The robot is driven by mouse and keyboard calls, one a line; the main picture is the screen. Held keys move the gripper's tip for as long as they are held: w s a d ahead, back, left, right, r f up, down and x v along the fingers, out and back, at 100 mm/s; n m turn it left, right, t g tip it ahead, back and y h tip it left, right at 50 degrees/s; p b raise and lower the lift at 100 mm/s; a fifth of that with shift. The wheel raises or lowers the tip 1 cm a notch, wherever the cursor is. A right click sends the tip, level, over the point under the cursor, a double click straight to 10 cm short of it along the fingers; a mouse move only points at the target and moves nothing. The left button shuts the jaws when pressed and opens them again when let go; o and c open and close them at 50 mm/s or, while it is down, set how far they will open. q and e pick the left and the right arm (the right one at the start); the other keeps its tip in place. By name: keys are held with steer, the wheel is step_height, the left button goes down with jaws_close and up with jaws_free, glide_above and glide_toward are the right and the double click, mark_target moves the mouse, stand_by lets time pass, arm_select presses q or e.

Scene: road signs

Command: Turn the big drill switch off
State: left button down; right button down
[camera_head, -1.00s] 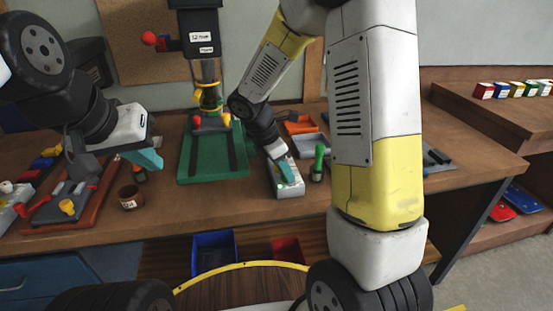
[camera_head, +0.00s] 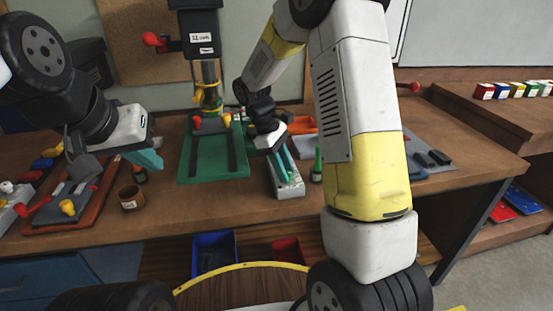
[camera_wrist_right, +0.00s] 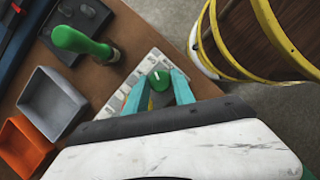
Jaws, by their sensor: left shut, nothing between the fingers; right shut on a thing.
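The drill press (camera_head: 200,40) stands at the back of the bench on a green base (camera_head: 205,165), with a red-knobbed handle at its side. A long pale grey switch box (camera_head: 291,190) lies to the right of the base. In the right wrist view, a round green knob (camera_wrist_right: 159,80) on the box sits between the teal fingers of my right gripper (camera_wrist_right: 160,84), which is shut on it. The head view shows my right gripper (camera_head: 286,166) over the box, hiding the knob. My left gripper (camera_head: 150,158) is shut and empty, above the bench at the left.
A green-handled tool (camera_head: 317,165) stands close to the right of the box. An orange tray (camera_head: 303,124) lies behind. A brown cup (camera_head: 130,197) and a red-brown board (camera_head: 75,207) with coloured knobs are at the left. The bench front near the middle is fairly clear.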

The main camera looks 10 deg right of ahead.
steer(key=shift+m+y, duration=0.3)
steer(key=shift+m, duration=0.6)
steer(key=shift+w, duration=0.1)
steer(key=c, duration=1.3)
jaws_free()
steer(key=shift+c, duration=0.2)
steer(key=v, duration=0.7)
steer(key=shift+w+r, duration=0.2)
steer(key=shift+r, duration=0.1)
steer(key=shift+a, duration=0.1)
